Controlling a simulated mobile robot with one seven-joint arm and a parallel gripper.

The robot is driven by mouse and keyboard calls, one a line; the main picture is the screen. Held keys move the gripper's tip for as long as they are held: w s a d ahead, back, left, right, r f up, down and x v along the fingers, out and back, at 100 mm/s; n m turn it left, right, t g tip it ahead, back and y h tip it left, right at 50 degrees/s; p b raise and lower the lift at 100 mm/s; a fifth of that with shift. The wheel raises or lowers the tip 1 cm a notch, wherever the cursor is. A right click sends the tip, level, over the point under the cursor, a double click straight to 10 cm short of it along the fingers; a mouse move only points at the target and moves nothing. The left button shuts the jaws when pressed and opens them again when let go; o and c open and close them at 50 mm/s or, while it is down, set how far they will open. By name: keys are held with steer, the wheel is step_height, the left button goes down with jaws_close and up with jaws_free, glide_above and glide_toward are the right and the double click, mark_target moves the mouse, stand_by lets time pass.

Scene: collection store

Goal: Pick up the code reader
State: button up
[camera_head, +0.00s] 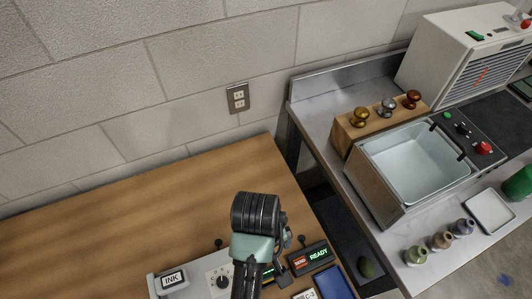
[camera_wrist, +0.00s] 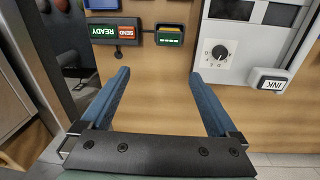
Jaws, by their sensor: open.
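A small dark device with a lit green display and a yellowish rim (camera_wrist: 169,36) lies on the wooden table. It looks like the code reader, but I cannot be sure. In the head view its green display (camera_head: 268,271) shows only partly, beside my arm. My gripper (camera_wrist: 159,76) is open and empty in the wrist view. Its two blue fingers point toward the small device, which lies beyond the fingertips, between their lines. In the head view my arm hides the fingers.
A SEND/READY unit (camera_head: 308,258) stands close beside the small device. A grey knob panel (camera_wrist: 222,52) with an INK block (camera_wrist: 270,83) is on the other side. A blue flat item (camera_head: 333,283) lies near the table edge. The wooden table (camera_head: 120,215) is clear toward the wall.

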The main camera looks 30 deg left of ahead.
steer(key=shift+n+g+h, duration=0.3)
steer(key=shift+g+h, duration=0.1)
steer(key=shift+g, duration=0.4)
steer(key=s+f, duration=0.1)
steer(key=f, duration=0.2)
steer(key=s+d+f, duration=0.1)
steer(key=f, duration=0.1)
steer(key=s+f, duration=0.1)
steer(key=f, duration=0.2)
steer(key=shift+s+d+f, duration=0.2)
steer(key=shift+d+f, duration=0.1)
steer(key=shift+f, duration=0.05)
steer(key=f, duration=0.2)
steer(key=w+f, duration=0.1)
steer(key=f, duration=0.1)
steer(key=shift+w+f, duration=0.15)
steer(key=shift+f, duration=0.7)
steer(key=c, duration=1.5)
steer(key=shift+o, duration=0.2)
step_height(320, 180, up, 10)
steer(key=shift+r, duration=0.1)
